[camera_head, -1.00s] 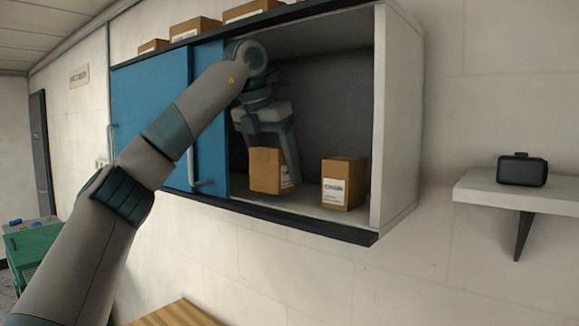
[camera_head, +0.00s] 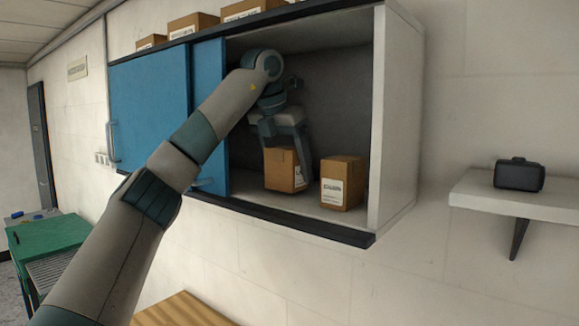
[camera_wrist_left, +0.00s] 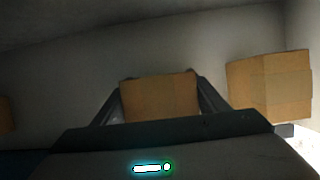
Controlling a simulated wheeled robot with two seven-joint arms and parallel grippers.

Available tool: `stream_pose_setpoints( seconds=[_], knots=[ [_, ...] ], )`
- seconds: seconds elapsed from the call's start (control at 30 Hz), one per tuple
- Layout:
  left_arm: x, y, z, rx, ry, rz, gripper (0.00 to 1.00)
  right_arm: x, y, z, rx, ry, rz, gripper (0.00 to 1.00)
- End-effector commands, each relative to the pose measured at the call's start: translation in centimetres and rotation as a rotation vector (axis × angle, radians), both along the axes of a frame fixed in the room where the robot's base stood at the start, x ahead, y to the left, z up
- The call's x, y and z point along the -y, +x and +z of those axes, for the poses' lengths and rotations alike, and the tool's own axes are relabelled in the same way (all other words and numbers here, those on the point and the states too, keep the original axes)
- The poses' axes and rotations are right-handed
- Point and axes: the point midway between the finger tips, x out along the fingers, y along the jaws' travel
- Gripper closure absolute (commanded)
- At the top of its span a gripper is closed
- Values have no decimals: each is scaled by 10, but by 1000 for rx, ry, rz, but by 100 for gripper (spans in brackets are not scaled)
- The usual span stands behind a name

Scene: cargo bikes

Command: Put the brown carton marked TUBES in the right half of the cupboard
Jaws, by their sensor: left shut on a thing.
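My left gripper (camera_head: 286,160) is inside the open right half of the cupboard (camera_head: 398,130). It is shut on a brown carton (camera_head: 279,172), with one finger on each side. The carton is upright and low, near the cupboard floor; I cannot tell if it touches. Its white label is partly hidden by a finger, so I cannot read the marking. The carton also shows between the fingers in the left wrist view (camera_wrist_left: 158,98). A second brown carton (camera_head: 342,183) with a white label stands just right of it. My right gripper is not in view.
Blue sliding doors (camera_head: 150,110) cover the cupboard's left half. Several cartons (camera_head: 193,24) stand on top of the cupboard. A shelf (camera_head: 515,195) with a black case (camera_head: 519,174) is at the right.

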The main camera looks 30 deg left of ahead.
Motion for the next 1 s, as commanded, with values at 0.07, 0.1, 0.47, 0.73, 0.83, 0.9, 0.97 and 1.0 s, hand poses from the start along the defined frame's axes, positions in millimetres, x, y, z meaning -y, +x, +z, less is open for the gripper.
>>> stream_pose_setpoints(
  seconds=[0.07, 0.1, 0.47, 0.73, 0.83, 0.9, 0.97, 1.0],
  knots=[
    [-1, 0, -3, 0, 1, 0, 62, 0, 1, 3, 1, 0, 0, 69],
    [-1, 0, -5, 1, 1, 0, 62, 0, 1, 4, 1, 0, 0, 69],
    [0, -1, -7, 2, 1, 0, 62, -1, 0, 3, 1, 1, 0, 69],
    [0, -1, -10, 0, 1, 0, 15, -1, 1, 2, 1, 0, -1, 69],
    [0, -1, -10, 0, 1, 0, 15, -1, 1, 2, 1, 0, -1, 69],
    [0, -1, -10, 0, 1, 0, 15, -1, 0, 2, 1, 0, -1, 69],
    [0, -1, -10, 1, 1, 0, 15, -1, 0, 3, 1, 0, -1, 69],
    [0, -1, -9, 1, 1, 0, 15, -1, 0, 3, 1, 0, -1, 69]
  ],
)
